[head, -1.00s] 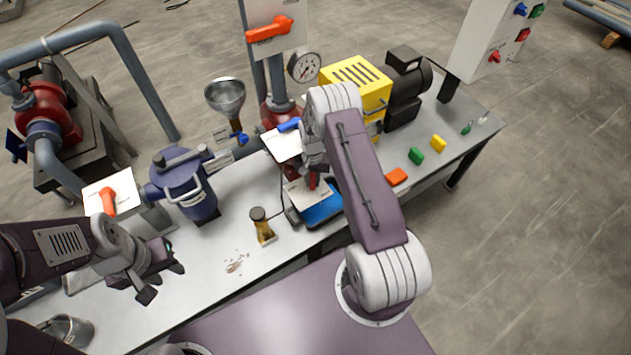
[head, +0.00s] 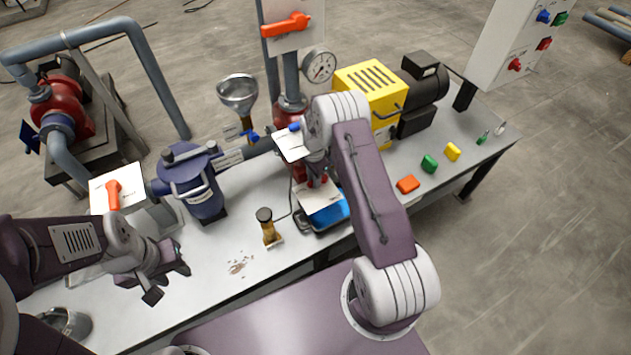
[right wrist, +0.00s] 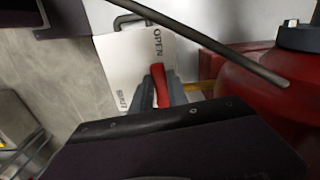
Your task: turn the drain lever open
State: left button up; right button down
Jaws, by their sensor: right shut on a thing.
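The red drain lever (right wrist: 161,86) shows in the right wrist view against a white plate (right wrist: 126,72) lettered OPEN and SHUT. Its visible end lies near the OPEN lettering; its other end is hidden by my gripper. My right gripper (right wrist: 164,93) is shut on the lever, a finger on each side. In the head view, my right gripper (head: 317,174) is low over the white plate (head: 322,200), and my arm hides most of the lever. My left gripper (head: 171,281) is open and empty above the left part of the bench.
A brown-and-black upright tool (head: 268,228) and the blue filter vessel (head: 196,188) stand left of the plate. A rod crosses the right wrist view.

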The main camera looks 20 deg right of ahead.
jog(key=shift+w+m, duration=0.2)
jog(key=shift+m, duration=0.3)
jog(key=shift+w, duration=0.1)
jog(key=c, duration=1.3)
grip_release()
